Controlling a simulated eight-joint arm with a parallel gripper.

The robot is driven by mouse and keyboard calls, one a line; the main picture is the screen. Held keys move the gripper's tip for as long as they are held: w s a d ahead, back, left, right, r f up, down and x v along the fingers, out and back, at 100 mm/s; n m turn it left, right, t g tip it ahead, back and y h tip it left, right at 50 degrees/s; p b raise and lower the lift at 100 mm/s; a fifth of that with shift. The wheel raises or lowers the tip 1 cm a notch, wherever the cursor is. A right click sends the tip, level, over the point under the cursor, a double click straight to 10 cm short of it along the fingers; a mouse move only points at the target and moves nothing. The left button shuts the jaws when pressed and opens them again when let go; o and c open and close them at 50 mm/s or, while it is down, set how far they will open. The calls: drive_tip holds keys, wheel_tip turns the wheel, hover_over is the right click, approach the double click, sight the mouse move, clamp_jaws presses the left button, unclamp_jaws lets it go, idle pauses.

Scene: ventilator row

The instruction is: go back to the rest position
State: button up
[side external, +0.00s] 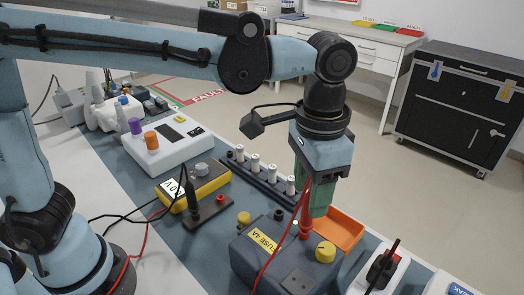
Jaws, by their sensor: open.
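My gripper (316,208) points down over the grey fuse box (275,262), which has a yellow "FUSE 4A" label and a yellow knob (325,252). Its green fingers are open and close to a red probe (306,222). The probe stands upright at the box's top with a red lead running from it. The fingers partly overlap the probe, and I cannot tell whether they touch it. A black probe (190,192) stands upright at a small dark block beside the yellow meter (195,183).
An orange tray (343,230) lies just behind the gripper. A black rail with several white fuses (255,163) is to its left. A white power supply (165,143) stands farther left. A white socket strip (378,275) with a black plug is at front right. Loose leads cross the bench.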

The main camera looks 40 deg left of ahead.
wheel_tip(320, 180, up, 7)
drive_tip(key=shift+a+r, duration=0.1)
drive_tip(key=shift+r, duration=0.05)
drive_tip(key=s+a+f+n+t, duration=0.1)
drive_tip(key=a+f+n+t, duration=0.2)
drive_tip(key=a, duration=0.8)
drive_tip(key=s+a+f+n+t, duration=0.2)
drive_tip(key=a+f, duration=0.5)
drive_tip(key=a, duration=0.4)
drive_tip(key=shift+s+a+f+n+t, duration=0.15)
drive_tip(key=shift+f+n+t, duration=0.3)
drive_tip(key=shift+t, duration=0.65)
